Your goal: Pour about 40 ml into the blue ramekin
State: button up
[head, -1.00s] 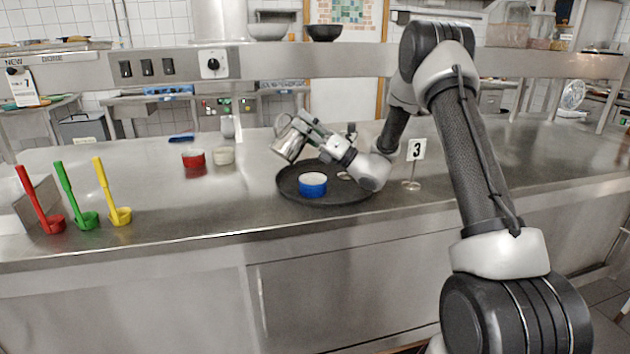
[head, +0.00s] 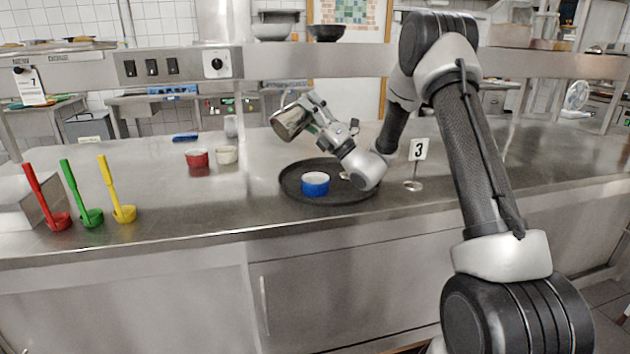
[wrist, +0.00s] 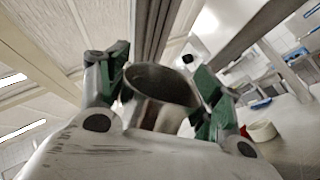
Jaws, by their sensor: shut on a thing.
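The blue ramekin (head: 315,184) stands upright on the round black tray (head: 290,188) on the steel counter. My gripper (head: 306,116) is shut on a steel jug (head: 288,121), held in the air above and behind the tray, up and to the left of the ramekin. The jug is tilted. In the wrist view the jug (wrist: 160,100) sits between the green-padded fingers. Its mouth shows dark, and I cannot tell how much liquid is inside. No stream shows.
A red ramekin (head: 197,158) and a cream ramekin (head: 227,155) stand left of the tray. Red (head: 45,200), green (head: 80,196) and yellow (head: 116,191) ladles stand at the left. A number 3 sign (head: 418,150) stands right of the tray. Open counter lies left of the tray.

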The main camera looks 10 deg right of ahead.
jog(key=shift+r+m, duration=0.25)
jog(key=shift+m, duration=0.15)
jog(key=shift+w+d+r+m+t+h, duration=0.1)
jog(key=shift+r+m+t+h, duration=0.15)
jog(key=shift+m+t+h, duration=0.25)
jog(key=shift+d+r+m+t+h, duration=0.1)
jog(key=shift+r+m+t+h, duration=0.15)
jog(key=shift+m+t+h, duration=0.25)
jog(key=shift+w+a+m+t+h, duration=0.3)
jog(key=shift+w+m+t, duration=0.3)
jog(key=shift+w+m, duration=0.15)
dwell(0.5)
jog(key=shift+a+n+g, duration=0.25)
jog(key=shift+n+g, duration=0.05)
jog(key=shift+n, duration=0.15)
notch_tip(320, 180, down, 3)
jog(key=n+g+y, duration=0.1)
jog(key=n+g, duration=0.1)
jog(key=n+g+y, duration=0.1)
jog(key=n+y, duration=0.1)
jog(key=n, duration=0.1)
jog(key=shift+s+a+r+g, duration=0.15)
jog(key=shift+r+g, duration=0.05)
jog(key=shift+g, duration=0.2)
jog(key=shift+s+a+r, duration=0.1)
jog(key=shift+a, duration=0.1)
jog(key=shift+d, duration=0.1)
